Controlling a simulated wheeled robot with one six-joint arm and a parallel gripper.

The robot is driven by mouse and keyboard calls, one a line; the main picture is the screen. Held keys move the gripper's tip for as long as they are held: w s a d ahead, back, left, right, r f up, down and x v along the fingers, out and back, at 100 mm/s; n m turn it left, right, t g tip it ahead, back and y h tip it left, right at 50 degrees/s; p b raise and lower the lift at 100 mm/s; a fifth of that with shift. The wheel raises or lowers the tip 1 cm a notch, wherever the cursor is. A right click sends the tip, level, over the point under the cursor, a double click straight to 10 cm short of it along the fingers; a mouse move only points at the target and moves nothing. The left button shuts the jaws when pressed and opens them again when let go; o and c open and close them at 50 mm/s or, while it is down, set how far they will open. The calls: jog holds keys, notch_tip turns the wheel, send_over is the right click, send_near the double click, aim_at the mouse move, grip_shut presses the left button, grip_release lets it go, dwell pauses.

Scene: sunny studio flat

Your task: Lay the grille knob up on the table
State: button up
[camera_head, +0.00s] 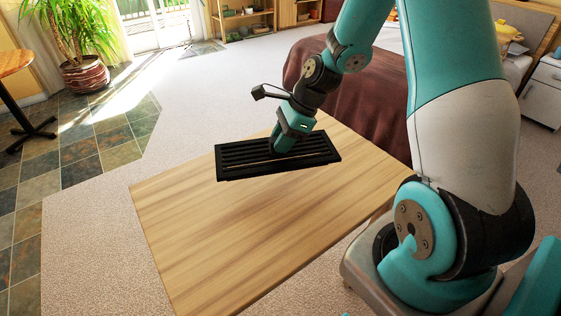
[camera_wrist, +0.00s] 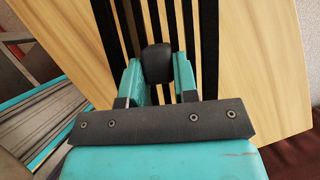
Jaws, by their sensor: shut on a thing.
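The black slotted grille (camera_head: 238,163) is over the far part of the wooden table (camera_head: 230,225) in the head view, with its slats roughly level. I cannot tell for sure whether it touches the table top. My gripper (camera_head: 279,148) comes down onto the middle of the grille from above. In the wrist view, the gripper's teal fingers (camera_wrist: 160,80) are shut on the grille's dark rounded knob (camera_wrist: 157,62), which is on the side facing up. The grille's slats (camera_wrist: 207,45) run away from the fingers, with table wood showing between them. The grille's far end is cut off there.
The near and left parts of the table top are bare. A bed with a dark red cover (camera_head: 300,75) stands behind the table. A potted plant (camera_head: 85,75) and a small round table (camera_head: 14,62) are at the left, beyond open carpet.

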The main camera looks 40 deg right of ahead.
aim_at(282, 160)
notch_tip(282, 160, down, 6)
jog(key=shift+f, duration=0.3)
grip_shut()
jog(key=o, duration=0.9)
grip_release()
